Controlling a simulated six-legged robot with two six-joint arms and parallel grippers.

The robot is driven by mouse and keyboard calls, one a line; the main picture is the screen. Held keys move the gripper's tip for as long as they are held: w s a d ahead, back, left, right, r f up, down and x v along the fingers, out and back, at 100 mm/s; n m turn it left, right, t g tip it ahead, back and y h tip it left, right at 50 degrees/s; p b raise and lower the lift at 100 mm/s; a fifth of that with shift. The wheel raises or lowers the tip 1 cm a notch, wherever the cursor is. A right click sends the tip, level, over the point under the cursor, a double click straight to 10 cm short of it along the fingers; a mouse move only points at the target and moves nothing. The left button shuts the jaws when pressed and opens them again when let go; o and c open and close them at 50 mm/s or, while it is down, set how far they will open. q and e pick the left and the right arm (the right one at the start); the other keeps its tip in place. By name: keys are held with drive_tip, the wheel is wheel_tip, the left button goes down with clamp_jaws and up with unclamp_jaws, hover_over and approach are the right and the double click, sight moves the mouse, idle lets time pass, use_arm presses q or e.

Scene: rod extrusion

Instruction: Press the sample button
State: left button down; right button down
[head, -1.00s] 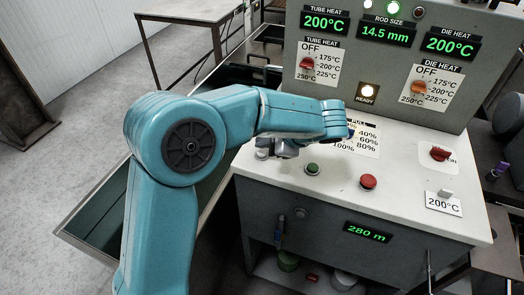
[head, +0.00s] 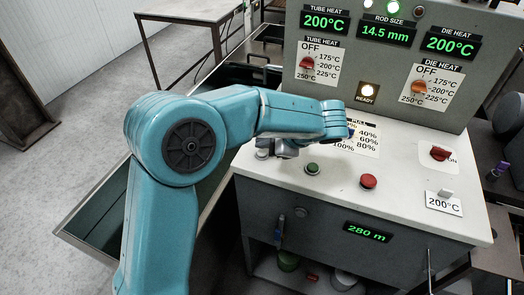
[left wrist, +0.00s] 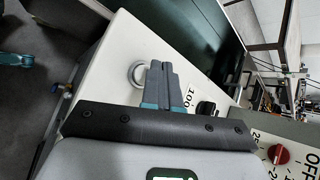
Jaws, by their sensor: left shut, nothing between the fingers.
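A pale round button with a ring-shaped rim (left wrist: 137,73) sits on the white console top; no label shows, so I cannot tell for sure that it is the sample button. In the head view it is a small grey round shape (head: 262,153) at the console's left edge, partly beside my gripper. My left gripper (head: 284,150) is shut and empty, low over the console top. In the left wrist view its fingertips (left wrist: 161,66) lie just right of the round button; I cannot tell whether they touch it. A green button (head: 312,168) and a red button (head: 368,181) stand to the right.
The upright panel (head: 330,80) holds heat dials and displays. A lit READY lamp (head: 367,90) is on it. A red switch (head: 440,153) is at right.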

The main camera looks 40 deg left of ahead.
use_arm(q)
drive_tip(key=shift+f, duration=0.35)
drive_tip(key=shift+f+b, duration=0.5)
drive_tip(key=shift+f, duration=0.05)
idle(0.5)
drive_tip(key=shift+r, duration=0.1)
drive_tip(key=shift+r+p, duration=0.8)
drive_tip(key=shift+r, duration=0.1)
